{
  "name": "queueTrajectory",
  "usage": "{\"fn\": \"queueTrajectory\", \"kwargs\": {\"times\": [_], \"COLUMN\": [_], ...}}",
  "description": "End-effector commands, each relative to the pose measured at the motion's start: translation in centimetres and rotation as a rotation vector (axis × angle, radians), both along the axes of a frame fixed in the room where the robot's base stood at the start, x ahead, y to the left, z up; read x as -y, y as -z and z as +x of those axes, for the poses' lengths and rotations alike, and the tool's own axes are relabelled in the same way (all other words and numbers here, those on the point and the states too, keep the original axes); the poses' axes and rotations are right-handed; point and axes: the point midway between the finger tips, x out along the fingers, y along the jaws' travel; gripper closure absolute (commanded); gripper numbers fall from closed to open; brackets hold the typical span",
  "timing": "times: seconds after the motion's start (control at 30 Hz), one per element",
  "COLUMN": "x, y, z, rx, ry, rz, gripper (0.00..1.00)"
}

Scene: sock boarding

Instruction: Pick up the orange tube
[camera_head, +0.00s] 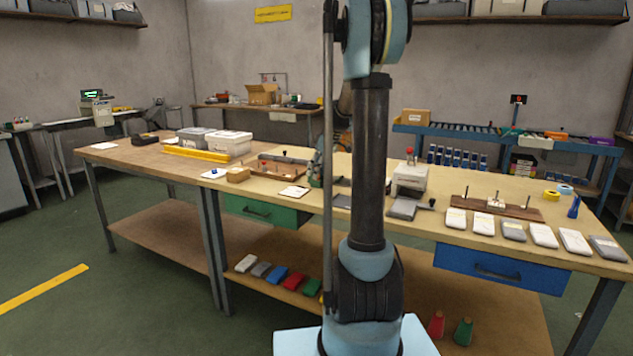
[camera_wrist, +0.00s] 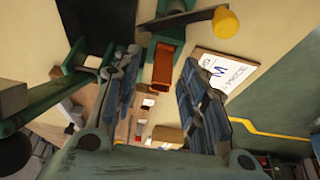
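An orange-brown, boxy piece that looks like the orange tube (camera_wrist: 165,62) shows in the wrist view, against a dark green part. I cannot tell for sure that it is a tube. My gripper (camera_wrist: 160,70) is open, with one blue-grey ribbed finger on each side of the view. The orange piece appears in the gap between the fingertips, with clear space to both fingers; its depth is hard to judge. In the head view my own arm hides this spot, and I cannot make out the gripper clearly.
A dark lever with a yellow knob (camera_wrist: 226,23) and a white printed card (camera_wrist: 226,74) lie close to the right finger. In the head view, a grey-white device (camera_head: 410,180) and several flat packets (camera_head: 513,231) occupy the wooden bench (camera_head: 440,240).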

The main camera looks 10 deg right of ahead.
Motion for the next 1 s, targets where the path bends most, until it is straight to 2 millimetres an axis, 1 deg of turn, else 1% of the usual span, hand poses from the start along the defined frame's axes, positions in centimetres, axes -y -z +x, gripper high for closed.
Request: {"fn": "queueTrajectory", "kwargs": {"times": [0.23,0.27,0.3,0.37,0.4,0.43,0.8,0.87,1.0], "x": [-0.1,-0.1,-0.1,-0.1,-0.1,-0.1,-0.1,-0.1,-0.1], "y": [0.2,0.2,0.2,0.2,0.2,0.2,0.0,-0.4,-2.1], "z": [0.1,0.1,0.1,0.0,0.0,0.0,0.0,0.0,0.0], "rx": [0.0,0.0,0.0,0.0,0.0,0.0,0.0,0.0,0.0], "ry": [0.0,0.0,0.0,0.0,0.0,0.0,0.0,0.0,0.0], "rz": [0.0,0.0,0.0,0.0,0.0,0.0,0.0,0.0,0.0], "gripper": [0.61,0.65,0.74,0.88,0.97,1.0,1.0,1.0,1.0]}}
